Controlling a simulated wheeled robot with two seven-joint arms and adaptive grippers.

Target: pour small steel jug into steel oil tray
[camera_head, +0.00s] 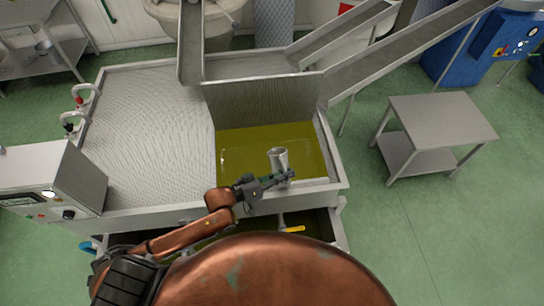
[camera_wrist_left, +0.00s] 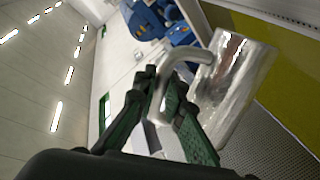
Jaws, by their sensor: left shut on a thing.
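The small steel jug (camera_head: 279,160) is a shiny cylinder with a loop handle, held above the front part of an oil-filled steel basin (camera_head: 333,160). My left gripper (camera_head: 284,178) is shut on the jug's handle. In the left wrist view the jug (camera_wrist_left: 228,80) stands beside the fingers (camera_wrist_left: 172,108), with yellow-green oil at right. In the head view its mouth shows at the top; its exact tilt and its contents are not clear. No stream shows. My right gripper is not in view.
Metal chutes (camera_head: 400,45) rise behind the basin. A control box (camera_head: 50,180) stands at left. A low steel table (camera_head: 440,117) stands at right, with clear green floor around it. A lower compartment with a yellow-handled item (camera_head: 293,229) lies in front.

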